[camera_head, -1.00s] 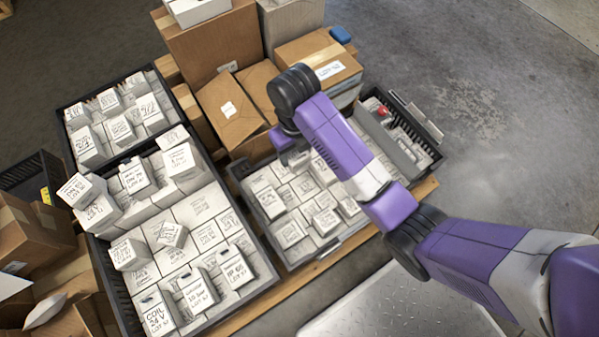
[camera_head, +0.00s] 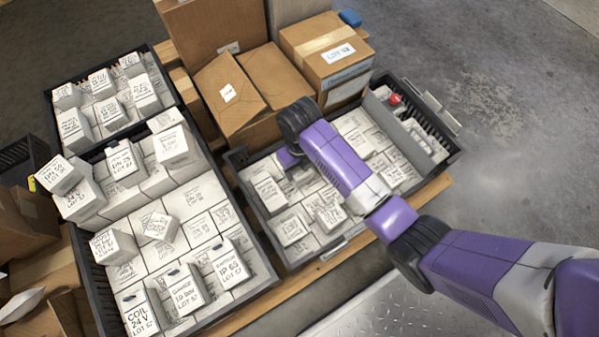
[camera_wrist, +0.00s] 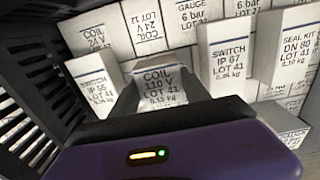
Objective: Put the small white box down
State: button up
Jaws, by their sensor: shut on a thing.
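The small white box (camera_wrist: 160,86), labelled COIL 110 V LOT 41, is between the two fingers of my gripper (camera_wrist: 158,92) in the wrist view. My gripper is shut on it. In the head view my gripper (camera_head: 288,160) is low at the back left of the middle crate (camera_head: 322,257), and my arm hides the held box there. White boxes marked LOT 41 surround it in the wrist view, such as a SWITCH IP 55 box (camera_wrist: 92,82) on its left and a SWITCH IP 67 box (camera_wrist: 223,62) on its right. I cannot tell whether its underside touches anything.
The crate's dark slatted wall (camera_wrist: 32,75) is close on the left in the wrist view. Brown cartons (camera_head: 228,92) stand right behind the crate. A larger crate (camera_head: 262,258) full of white boxes is on the left. A narrow bin with a red item (camera_head: 395,99) is on the right.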

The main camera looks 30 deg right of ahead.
aim_at(299, 173)
notch_tip(299, 173, down, 3)
jog(key=shift+b, duration=0.55)
jog(key=shift+r, duration=0.1)
jog(key=o, duration=1.5)
notch_tip(299, 173, up, 12)
jog(key=p, duration=0.6)
